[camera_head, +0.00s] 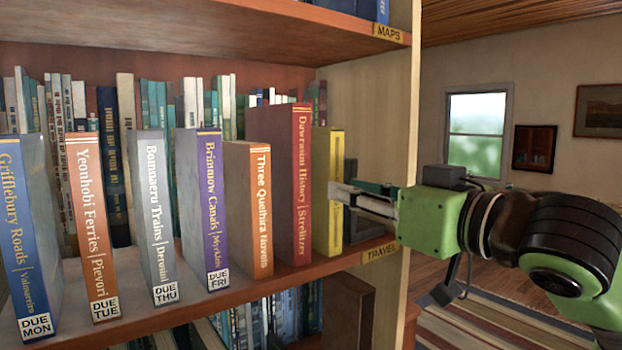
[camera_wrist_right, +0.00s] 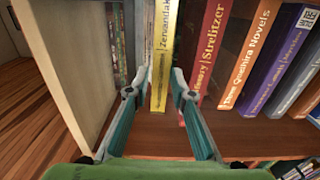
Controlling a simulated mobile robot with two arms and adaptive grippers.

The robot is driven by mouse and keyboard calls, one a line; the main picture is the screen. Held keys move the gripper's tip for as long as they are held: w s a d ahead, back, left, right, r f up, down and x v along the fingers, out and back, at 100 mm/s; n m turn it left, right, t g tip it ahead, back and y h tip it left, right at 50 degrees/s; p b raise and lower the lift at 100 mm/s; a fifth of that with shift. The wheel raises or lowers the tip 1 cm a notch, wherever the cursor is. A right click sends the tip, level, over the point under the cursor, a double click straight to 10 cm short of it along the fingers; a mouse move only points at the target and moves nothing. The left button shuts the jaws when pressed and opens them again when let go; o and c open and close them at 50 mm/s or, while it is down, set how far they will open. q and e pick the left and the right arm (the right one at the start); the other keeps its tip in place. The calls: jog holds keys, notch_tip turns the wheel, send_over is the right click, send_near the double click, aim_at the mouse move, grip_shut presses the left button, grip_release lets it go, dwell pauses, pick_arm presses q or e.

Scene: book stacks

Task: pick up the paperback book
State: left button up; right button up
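A thin yellow book (camera_head: 328,190), which looks like the paperback, stands upright on the middle shelf at the right end of the front row. In the right wrist view the yellow book (camera_wrist_right: 162,60) shows its spine between the fingers of my right gripper (camera_wrist_right: 160,82). The fingers are apart, one on each side of the spine, with small gaps visible. In the head view my right gripper (camera_head: 350,196) reaches in from the right, its tips at the book's right edge; the far finger is partly hidden. My left gripper is not in view.
A thick red book (camera_head: 301,190) stands close left of the yellow one, then an orange-brown book (camera_head: 263,210) and several more. The shelf's side panel (camera_head: 400,120) rises at the right. The shelf board above (camera_head: 220,30) limits height. More books stand behind.

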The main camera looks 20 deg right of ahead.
aim_at(319, 183)
jog(key=p+x, duration=0.3)
jog(key=x, duration=0.5)
jog(key=shift+a+f, duration=0.1)
jog(key=shift+w+a, duration=0.1)
jog(key=shift+w, duration=0.15)
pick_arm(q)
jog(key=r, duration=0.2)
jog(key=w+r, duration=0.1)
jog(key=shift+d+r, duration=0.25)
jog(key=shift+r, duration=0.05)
pick_arm(e)
jog(key=shift+s, duration=0.1)
jog(key=c, duration=0.6)
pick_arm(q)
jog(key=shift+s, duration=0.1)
pick_arm(e)
grip_shut()
